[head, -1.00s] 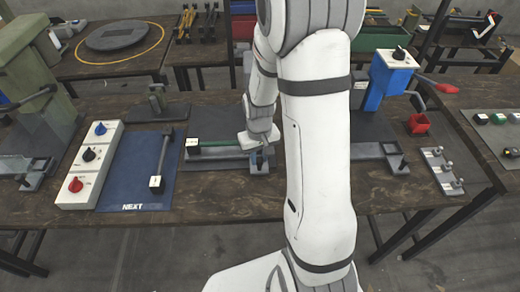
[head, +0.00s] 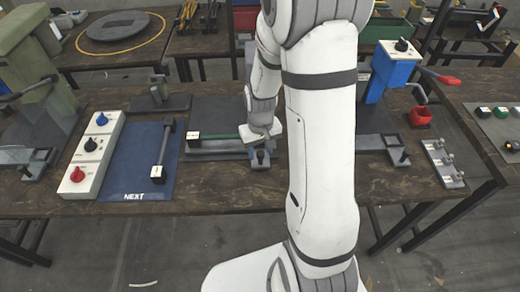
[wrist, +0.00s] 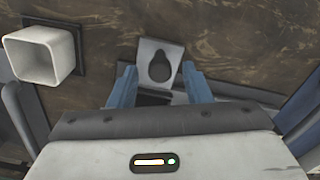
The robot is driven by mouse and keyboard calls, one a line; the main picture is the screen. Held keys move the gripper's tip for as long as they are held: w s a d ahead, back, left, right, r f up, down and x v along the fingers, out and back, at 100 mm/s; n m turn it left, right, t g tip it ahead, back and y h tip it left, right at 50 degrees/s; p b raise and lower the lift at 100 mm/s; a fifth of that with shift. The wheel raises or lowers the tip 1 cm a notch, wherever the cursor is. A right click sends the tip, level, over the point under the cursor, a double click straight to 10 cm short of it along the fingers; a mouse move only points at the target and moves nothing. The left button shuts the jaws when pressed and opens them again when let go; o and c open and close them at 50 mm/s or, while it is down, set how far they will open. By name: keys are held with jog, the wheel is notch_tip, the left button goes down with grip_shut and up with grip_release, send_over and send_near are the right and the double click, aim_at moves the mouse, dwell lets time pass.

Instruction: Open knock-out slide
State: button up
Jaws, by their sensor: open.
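In the wrist view my gripper (wrist: 160,88) is open, with blue fingers on either side of a grey plate (wrist: 153,50) with a dark keyhole-shaped opening. I cannot tell whether the fingers touch it.
A white panel with blue, black and red knobs (head: 92,152) and a blue mat marked NEXT (head: 140,180) lie to the left. A white square tube (wrist: 38,55) is left of my gripper.

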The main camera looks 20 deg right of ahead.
notch_tip(320, 180, up, 7)
jog(key=shift+r, duration=0.3)
dwell(0.5)
jog(key=shift+s+r, duration=0.1)
jog(key=shift+r, duration=0.1)
jog(key=s+a+r+t, duration=0.3)
jog(key=s+r, duration=0.9)
jog(key=s, duration=0.2)
jog(key=shift+a, duration=0.15)
dwell(1.0)
